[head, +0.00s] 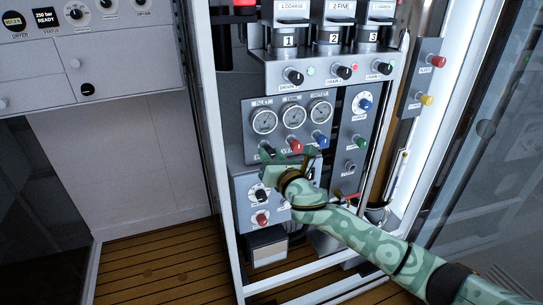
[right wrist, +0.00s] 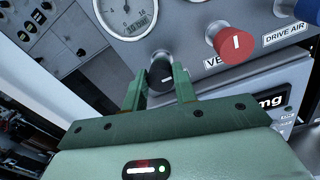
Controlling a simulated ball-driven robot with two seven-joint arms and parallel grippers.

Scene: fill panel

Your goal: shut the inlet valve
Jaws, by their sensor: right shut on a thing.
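The dark round knob (right wrist: 161,68) under the left gauge, with a white mark on its face, is in the right wrist view. It appears to be the inlet valve; its label is hidden. My right gripper (right wrist: 158,80) has its two green fingers on either side of this knob and is shut on it. In the head view my right gripper (head: 268,154) is at the left end of the knob row and covers most of the knob. My left gripper is not in view.
A red knob (right wrist: 230,42), its label partly hidden, sits close to the right of the gripper. A blue knob (head: 320,140) is beyond it. Three gauges (head: 293,117) are above. A lower panel (head: 247,184) with more knobs is underneath. The wooden floor (head: 160,265) at left is clear.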

